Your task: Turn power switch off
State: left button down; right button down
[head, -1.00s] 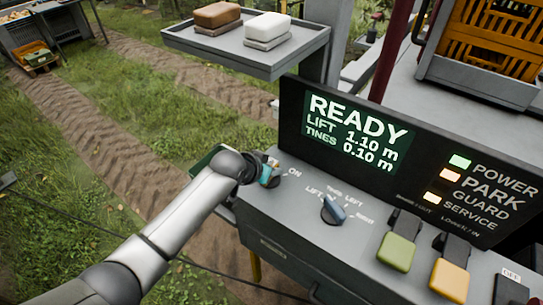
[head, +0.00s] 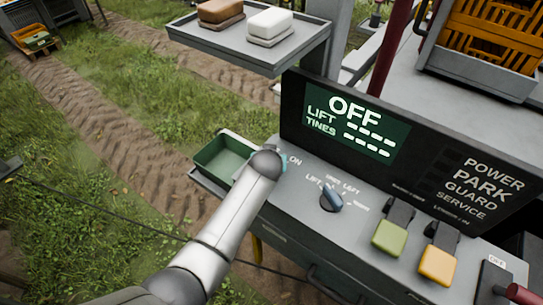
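The control panel's display (head: 345,128) reads OFF, with dashes beside LIFT and TINES. The lamps beside POWER, PARK, GUARD and SERVICE are dark. My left arm reaches in from the bottom left, and its wrist covers most of the power switch beside the ON label (head: 295,161). My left gripper (head: 279,158) is at that switch, mostly hidden behind the wrist. A small teal part shows there; I cannot tell how the switch is turned or whether the fingers are shut on it. My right gripper is not in view.
Green (head: 389,238) and yellow (head: 438,265) paddles and a red-ended lever (head: 524,295) lie further right. A green tray (head: 222,158) is left of the panel. A shelf (head: 248,50) with two blocks overhangs behind.

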pick_arm(q)
jog(key=c, duration=0.7)
grip_release()
jog(key=shift+s+r, duration=0.45)
jog(key=p+v, duration=0.2)
jog(key=v, duration=1.2)
